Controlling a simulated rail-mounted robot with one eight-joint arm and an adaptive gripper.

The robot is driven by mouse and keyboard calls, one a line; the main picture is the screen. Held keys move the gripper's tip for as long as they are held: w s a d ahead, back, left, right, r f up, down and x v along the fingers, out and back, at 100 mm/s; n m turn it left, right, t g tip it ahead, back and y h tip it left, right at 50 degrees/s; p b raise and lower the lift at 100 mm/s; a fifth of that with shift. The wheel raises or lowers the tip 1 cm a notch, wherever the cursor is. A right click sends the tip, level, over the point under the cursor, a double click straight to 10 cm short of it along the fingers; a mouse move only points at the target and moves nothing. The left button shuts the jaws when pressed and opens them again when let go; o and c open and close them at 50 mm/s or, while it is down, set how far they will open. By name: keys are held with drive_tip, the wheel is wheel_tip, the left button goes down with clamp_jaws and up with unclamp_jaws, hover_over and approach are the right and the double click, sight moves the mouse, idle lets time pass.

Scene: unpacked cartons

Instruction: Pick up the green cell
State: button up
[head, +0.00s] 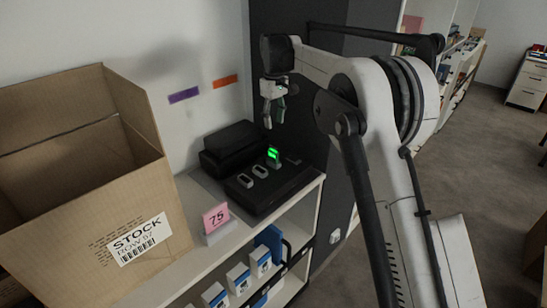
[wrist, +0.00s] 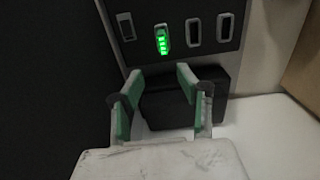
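The green cell (head: 273,157) glows bright green and stands in a slot of a black charging dock (head: 262,199) on top of the white shelf unit. In the wrist view the green cell (wrist: 162,41) sits upright in its slot near the top, with empty slots on either side. My gripper (head: 272,122) hangs above the dock, over the cell and apart from it. In the wrist view my gripper (wrist: 182,72) has its two green-padded fingers spread, with nothing between them. A black box part (wrist: 185,99) shows behind the fingers.
An open cardboard carton (head: 90,220) stands at the left of the shelf top. A pink card marked 75 (head: 215,217) stands between carton and dock. A black case (head: 231,147) lies behind the dock against the wall. Blue and white boxes (head: 238,277) fill the shelf below.

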sight(273, 150)
wheel_tip(273, 150, down, 9)
drive_tip(key=shift+a+r+p, duration=0.1)
drive_tip(key=shift+r+p, duration=0.05)
drive_tip(key=shift+p, duration=0.15)
drive_tip(key=shift+s+f+p, duration=0.15)
drive_tip(key=shift+f+p, duration=0.15)
drive_tip(key=shift+f, duration=1.05)
drive_tip(key=shift+s+f+p, duration=0.15)
drive_tip(key=shift+f+p, duration=0.1)
drive_tip(key=shift+f, duration=1.1)
clamp_jaws()
